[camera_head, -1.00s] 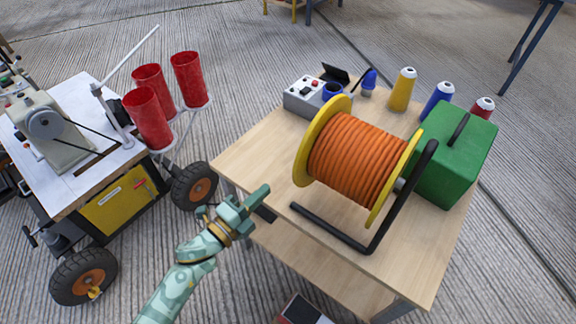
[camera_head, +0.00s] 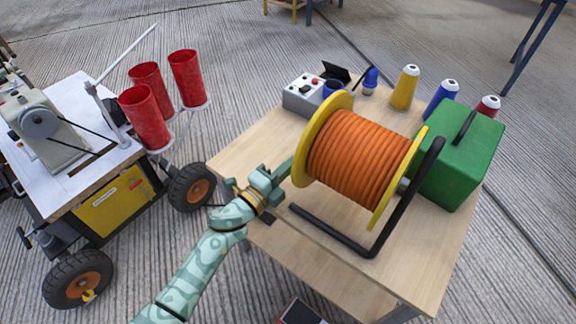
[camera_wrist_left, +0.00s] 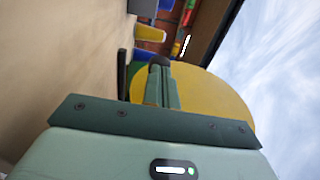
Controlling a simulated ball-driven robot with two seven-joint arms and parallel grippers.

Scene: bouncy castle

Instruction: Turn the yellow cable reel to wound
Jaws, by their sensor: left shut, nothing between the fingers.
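The yellow cable reel (camera_head: 322,117) stands on a wooden table, wound with orange cable (camera_head: 358,160) and carried on a black tube frame (camera_head: 335,232). Its yellow flange fills the middle of the left wrist view (camera_wrist_left: 210,95). My left gripper (camera_head: 286,171) is at the reel's left flange, low on its near side. In the left wrist view its fingers (camera_wrist_left: 161,80) are together, with nothing between them, in front of the yellow flange. I cannot tell whether the fingertips touch the flange. My right gripper is not in view.
A green box (camera_head: 455,155) stands close behind the reel on the right. A grey control box (camera_head: 308,95) and several coloured bottles (camera_head: 404,88) stand along the back. A cart (camera_head: 100,190) with red cups (camera_head: 145,117) is to the left. The table's left part (camera_head: 240,150) is bare.

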